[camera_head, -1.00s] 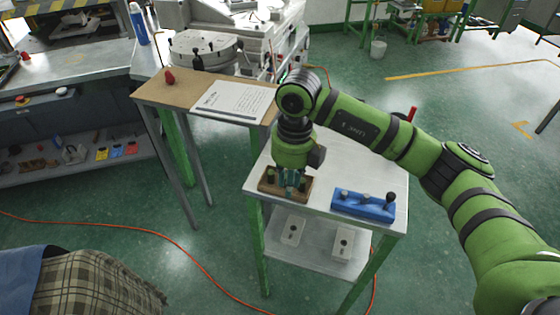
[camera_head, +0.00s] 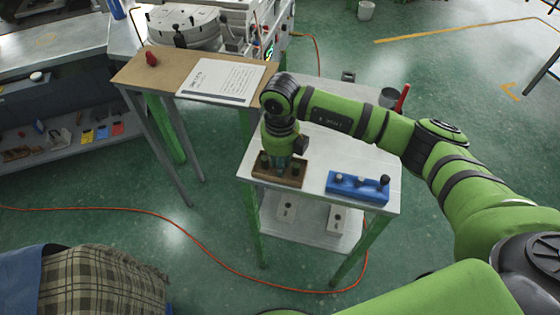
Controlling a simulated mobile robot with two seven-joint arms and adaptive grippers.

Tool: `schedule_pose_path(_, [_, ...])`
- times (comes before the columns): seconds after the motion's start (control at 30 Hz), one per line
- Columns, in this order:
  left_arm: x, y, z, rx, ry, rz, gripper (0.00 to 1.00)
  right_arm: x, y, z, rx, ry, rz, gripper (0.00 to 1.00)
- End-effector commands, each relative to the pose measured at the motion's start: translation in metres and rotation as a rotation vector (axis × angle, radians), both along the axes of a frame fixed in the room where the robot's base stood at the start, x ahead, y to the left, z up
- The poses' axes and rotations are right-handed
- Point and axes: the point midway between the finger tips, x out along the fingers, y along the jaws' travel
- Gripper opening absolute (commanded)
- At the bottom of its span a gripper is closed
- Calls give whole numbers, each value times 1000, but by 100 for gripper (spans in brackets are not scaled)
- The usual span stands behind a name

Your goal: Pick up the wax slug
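A brown block (camera_head: 293,180) sits at the front left of the small white-topped table. Dark round items stand in it, and a dark one (camera_head: 264,163) shows at its left. I cannot tell which item is the wax slug, as they are small and partly hidden. My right gripper (camera_head: 280,168) points down with its fingertips at the middle of the brown block, over or around an item there. Its fingers are too small and covered to show whether they are open or shut. My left gripper is out of view.
A blue block (camera_head: 350,188) with several pegs stands to the right of the brown block. A grey cup (camera_head: 388,98) holding a red-handled tool is at the table's back right. A paper sheet (camera_head: 222,80) lies on the brown-topped table at left.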

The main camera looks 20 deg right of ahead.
Motion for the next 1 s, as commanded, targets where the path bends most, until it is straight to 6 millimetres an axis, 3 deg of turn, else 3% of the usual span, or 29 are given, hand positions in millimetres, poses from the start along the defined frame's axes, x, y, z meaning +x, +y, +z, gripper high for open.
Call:
schedule_pose_path(0.13, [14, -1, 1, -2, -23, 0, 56, 0, 0, 0, 1, 0, 1, 24])
schedule_pose_path(0.2, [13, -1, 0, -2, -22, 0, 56, 0, 0, 0, 1, 0, 1, 0])
schedule_pose_path(0.67, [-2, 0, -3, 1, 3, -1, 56, 1, 1, 3, 2, -2, 1, 0])
schedule_pose_path(0.97, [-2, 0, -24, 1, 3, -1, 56, 2, 1, 38, 4, -7, 3, 0])
schedule_pose_path(1.0, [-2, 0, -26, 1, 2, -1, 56, -3, 8, 43, 4, -5, 9, 0])
